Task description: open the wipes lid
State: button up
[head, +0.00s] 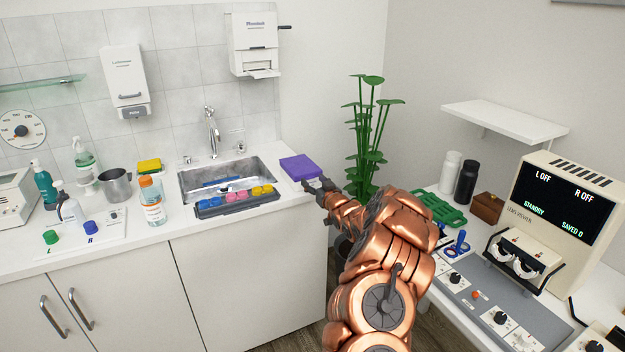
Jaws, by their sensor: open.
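A flat purple box (300,167) lies on the counter just right of the sink. It may be the wipes pack, but I see no label on it. A separate lid cannot be made out on it, and its top looks flat. My gripper (318,186) is small and dark in the head view, at the near right corner of the purple box. Its fingers look empty, and I cannot tell whether they touch the box. My copper-coloured arm reaches up to it from the lower right.
The sink (185,184) with a tray of coloured items (236,201) at its front edge is left of the box. A tall green plant (372,140) stands close behind my arm. At right, a desk holds a lens viewer (560,205), bottles and a green rack (438,209).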

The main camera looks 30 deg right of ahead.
jog(key=shift+w+r, duration=0.15)
jog(key=shift+w, duration=0.45)
jog(key=shift+c, duration=0.4)
grip_shut()
